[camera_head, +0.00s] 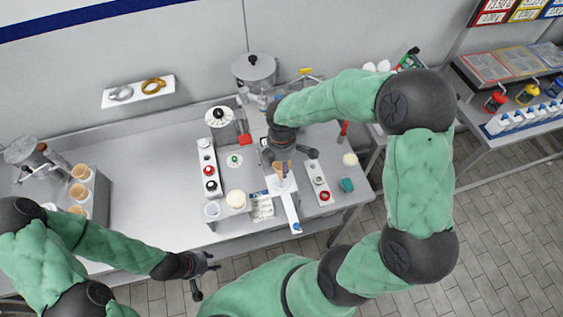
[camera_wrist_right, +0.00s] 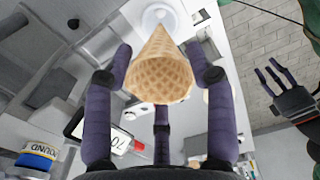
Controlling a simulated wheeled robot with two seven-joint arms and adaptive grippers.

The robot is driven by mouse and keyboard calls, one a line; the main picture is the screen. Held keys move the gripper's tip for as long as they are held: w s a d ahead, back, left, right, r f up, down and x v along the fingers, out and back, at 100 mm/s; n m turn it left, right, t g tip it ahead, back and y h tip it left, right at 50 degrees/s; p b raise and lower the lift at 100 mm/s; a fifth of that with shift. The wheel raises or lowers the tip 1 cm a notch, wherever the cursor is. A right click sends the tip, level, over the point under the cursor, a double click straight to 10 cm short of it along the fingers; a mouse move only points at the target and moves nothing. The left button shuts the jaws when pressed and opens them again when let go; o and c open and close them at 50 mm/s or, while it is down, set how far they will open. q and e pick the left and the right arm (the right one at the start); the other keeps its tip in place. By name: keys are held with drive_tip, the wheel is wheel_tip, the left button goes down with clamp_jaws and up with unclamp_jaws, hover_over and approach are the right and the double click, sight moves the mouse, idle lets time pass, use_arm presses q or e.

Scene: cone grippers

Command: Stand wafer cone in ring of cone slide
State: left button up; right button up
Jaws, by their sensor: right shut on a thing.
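The wafer cone (camera_wrist_right: 160,72) is tan with a waffle pattern. In the right wrist view it sits between the dark fingers of my right gripper (camera_wrist_right: 160,75), which is shut on it, its narrow tip pointing away from the palm. Beyond the tip is a round white piece (camera_wrist_right: 157,14), perhaps the ring; the tip overlaps it in the picture, and I cannot tell whether they touch. In the head view the cone (camera_head: 283,168) is small below my right gripper (camera_head: 281,164), above the white cone slide (camera_head: 290,208). My left gripper (camera_head: 203,277) is open and empty at the front edge.
A grey holder (camera_head: 98,195) with several tan cones stands at the left. A white strip with red and black knobs (camera_head: 208,170) and another strip (camera_head: 318,182) flank the slide. A steel pot (camera_head: 255,70) stands behind. The counter's left middle is clear.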

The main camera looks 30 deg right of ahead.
sight(281, 177)
drive_tip(key=shift+f+b, duration=3.45)
drive_tip(key=shift+f, duration=1.3)
drive_tip(key=o, duration=0.8)
drive_tip(key=shift+r, duration=0.1)
wheel_tip(281, 177, up, 12)
